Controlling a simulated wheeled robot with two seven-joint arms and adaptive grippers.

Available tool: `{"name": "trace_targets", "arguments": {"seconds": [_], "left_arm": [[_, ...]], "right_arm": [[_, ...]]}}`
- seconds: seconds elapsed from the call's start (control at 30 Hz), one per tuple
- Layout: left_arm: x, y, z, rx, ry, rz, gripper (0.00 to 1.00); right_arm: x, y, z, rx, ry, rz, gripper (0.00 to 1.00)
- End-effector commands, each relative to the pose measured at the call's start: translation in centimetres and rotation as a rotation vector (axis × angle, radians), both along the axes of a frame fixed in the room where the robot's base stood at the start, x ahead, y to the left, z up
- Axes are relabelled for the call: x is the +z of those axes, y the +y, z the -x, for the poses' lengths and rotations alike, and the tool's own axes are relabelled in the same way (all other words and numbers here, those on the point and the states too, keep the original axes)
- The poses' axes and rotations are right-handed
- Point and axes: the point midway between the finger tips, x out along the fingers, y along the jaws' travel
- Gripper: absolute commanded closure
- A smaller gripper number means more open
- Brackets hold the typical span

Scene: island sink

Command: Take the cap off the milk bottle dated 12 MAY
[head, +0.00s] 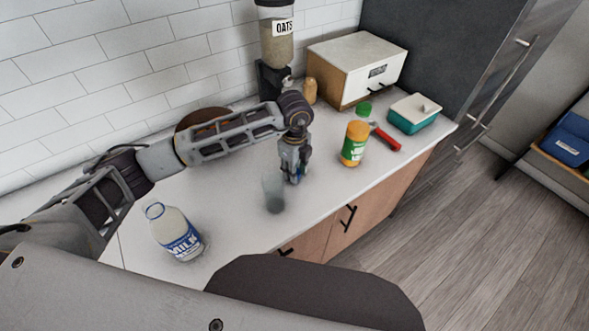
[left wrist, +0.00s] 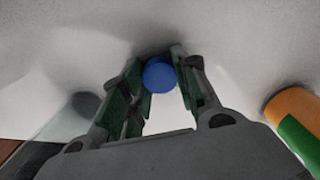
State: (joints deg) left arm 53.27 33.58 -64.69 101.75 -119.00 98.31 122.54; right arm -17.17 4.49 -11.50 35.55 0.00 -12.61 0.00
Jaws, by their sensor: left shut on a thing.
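A milk bottle (head: 176,236) with a blue and white label stands upright on the counter at the lower left in the head view. Its mouth shows no cap, with a thin blue ring round the neck. The date on it cannot be read. My left gripper (head: 294,177) is low over the middle of the counter, well to the right of the bottle. It is shut on a round blue cap (left wrist: 160,75), seen between the fingertips in the left wrist view. I cannot tell whether the cap touches the counter. My right gripper is not in view.
A clear glass (head: 273,191) stands just left of my left gripper. A green and orange jar (head: 354,145) is to its right, near a red-handled item (head: 386,139). A teal box (head: 413,115) and bread box (head: 357,68) stand farther back. The counter near the bottle is clear.

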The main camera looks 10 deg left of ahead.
Motion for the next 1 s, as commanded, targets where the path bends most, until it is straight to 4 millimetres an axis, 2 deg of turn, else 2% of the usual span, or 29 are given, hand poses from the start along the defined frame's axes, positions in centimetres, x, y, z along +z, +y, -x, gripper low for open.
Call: {"name": "trace_targets", "arguments": {"seconds": [0.17,0.2,0.37,0.77,1.0], "left_arm": [[-0.3,0.0,0.0,0.0,0.0,0.0,0.98],[-0.3,0.0,0.0,0.0,0.0,0.0,0.69],[-0.3,0.0,0.0,0.0,0.0,0.0,0.48],[-0.2,0.0,0.0,0.0,0.0,0.0,0.48],[1.1,0.0,-0.1,0.0,-0.003,0.001,0.48]], "right_arm": [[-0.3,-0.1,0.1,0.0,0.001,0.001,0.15],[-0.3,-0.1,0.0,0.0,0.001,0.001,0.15],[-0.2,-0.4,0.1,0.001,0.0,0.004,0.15],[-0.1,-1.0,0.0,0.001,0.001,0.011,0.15],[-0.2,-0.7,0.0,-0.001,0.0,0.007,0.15]]}}
